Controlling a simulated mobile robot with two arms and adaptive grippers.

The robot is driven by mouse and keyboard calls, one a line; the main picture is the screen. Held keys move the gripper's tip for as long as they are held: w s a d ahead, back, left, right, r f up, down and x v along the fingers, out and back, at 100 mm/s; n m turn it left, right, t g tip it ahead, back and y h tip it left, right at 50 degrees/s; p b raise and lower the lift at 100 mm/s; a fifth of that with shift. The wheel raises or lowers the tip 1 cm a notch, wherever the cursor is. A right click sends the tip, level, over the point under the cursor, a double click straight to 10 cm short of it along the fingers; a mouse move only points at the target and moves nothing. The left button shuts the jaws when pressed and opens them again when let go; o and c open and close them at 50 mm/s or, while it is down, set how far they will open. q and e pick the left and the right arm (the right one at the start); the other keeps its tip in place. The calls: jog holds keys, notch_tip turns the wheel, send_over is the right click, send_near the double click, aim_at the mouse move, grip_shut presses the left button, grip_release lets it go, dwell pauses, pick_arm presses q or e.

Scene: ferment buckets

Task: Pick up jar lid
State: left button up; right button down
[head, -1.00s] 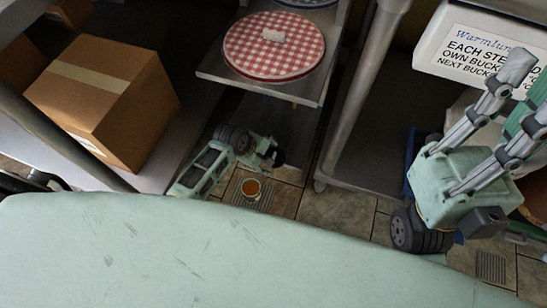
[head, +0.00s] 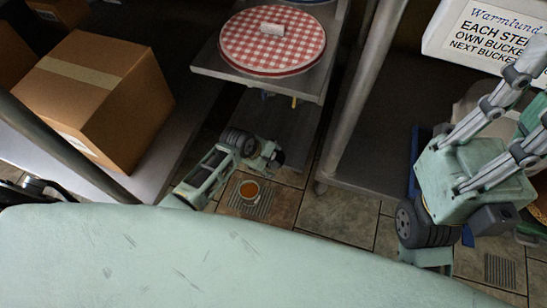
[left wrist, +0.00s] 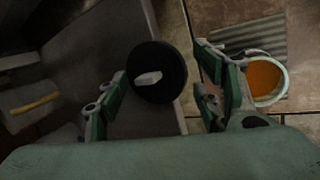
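A black round lid (left wrist: 160,58) with a pale knob shows in the left wrist view, between the fingers of my left gripper (left wrist: 158,80). The fingers are apart on either side of it, and I cannot tell whether either one touches it. In the head view my left gripper (head: 268,155) is low, below the shelf and just beyond the cup; a dark shape at its tip is too small to make out. My right arm is at the right of the head view, but its fingers do not show.
A cup of orange-brown liquid (head: 249,190) stands on a floor grate, close to the gripper's right finger in the wrist view. A red-checked round cover (head: 272,50) lies on a metal shelf (head: 225,72). A cardboard box (head: 95,90) is left; a metal post (head: 360,95) stands right of centre.

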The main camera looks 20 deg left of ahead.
pick_arm(q)
jog(key=c, duration=0.6)
jog(key=shift+c, duration=0.2)
jog(key=shift+r, duration=0.15)
